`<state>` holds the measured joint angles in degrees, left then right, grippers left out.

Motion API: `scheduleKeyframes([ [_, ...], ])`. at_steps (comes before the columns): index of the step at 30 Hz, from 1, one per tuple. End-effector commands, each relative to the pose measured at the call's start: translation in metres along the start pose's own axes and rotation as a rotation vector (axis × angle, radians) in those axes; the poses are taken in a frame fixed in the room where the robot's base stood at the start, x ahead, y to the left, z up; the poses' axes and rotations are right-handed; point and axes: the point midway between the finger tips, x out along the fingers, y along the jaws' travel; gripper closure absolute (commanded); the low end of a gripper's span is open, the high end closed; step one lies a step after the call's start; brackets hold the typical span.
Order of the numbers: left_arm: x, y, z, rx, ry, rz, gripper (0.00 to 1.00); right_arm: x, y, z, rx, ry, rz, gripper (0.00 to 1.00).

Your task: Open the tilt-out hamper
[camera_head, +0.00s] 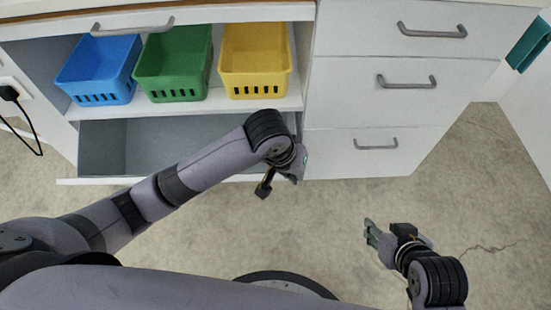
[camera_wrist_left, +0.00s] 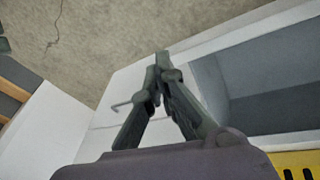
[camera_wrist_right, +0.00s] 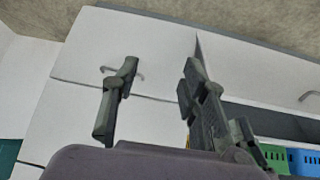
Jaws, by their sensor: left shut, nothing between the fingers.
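The tilt-out hamper is the low compartment under the basket shelf. Its white front's top edge (camera_head: 110,181) stands out from the cabinet, and a grey interior (camera_head: 100,145) shows behind it. Its front face and any handle are hidden from above. In the left wrist view the pale rim (camera_wrist_left: 235,38) and grey inside (camera_wrist_left: 275,85) also show. My left gripper (camera_head: 303,163) is shut and empty at the right end of the opening; whether it touches the rim I cannot tell. My right gripper (camera_head: 370,230) is open and empty over the floor; its spread fingers show in the right wrist view (camera_wrist_right: 163,65).
Blue (camera_head: 98,70), green (camera_head: 175,65) and yellow (camera_head: 255,60) baskets stand on the shelf above. A drawer stack (camera_head: 385,105) with grey handles stands to the right. A black plug and cord (camera_head: 22,105) hang at the left. The floor (camera_head: 480,220) at the right is clear.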

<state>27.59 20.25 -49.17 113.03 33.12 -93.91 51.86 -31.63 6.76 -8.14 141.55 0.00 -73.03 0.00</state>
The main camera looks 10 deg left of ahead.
Motion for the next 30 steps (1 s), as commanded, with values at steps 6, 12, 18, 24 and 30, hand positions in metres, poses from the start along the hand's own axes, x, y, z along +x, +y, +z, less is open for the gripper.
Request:
scheduleKeyframes([
  [6, -0.015, -0.04, -0.056, -0.165, -0.009, -0.193, 1.0, 0.0, -0.003, -0.024, -0.002, 0.102, -0.006, 0.6],
  [12, -0.029, -0.067, -0.082, -0.289, 0.006, -0.292, 1.0, -0.001, -0.004, -0.036, -0.003, 0.15, -0.009, 0.6],
  [18, -0.025, -0.073, -0.085, -0.312, 0.008, -0.306, 1.0, 0.0, -0.005, -0.047, -0.004, 0.207, -0.012, 0.6],
  [24, -0.006, -0.079, -0.084, -0.311, 0.009, -0.305, 1.0, -0.002, -0.01, -0.082, -0.006, 0.377, -0.022, 0.6],
  [30, 0.016, -0.085, -0.083, -0.31, 0.01, -0.304, 1.0, -0.016, -0.017, -0.123, -0.007, 0.599, -0.036, 0.6],
])
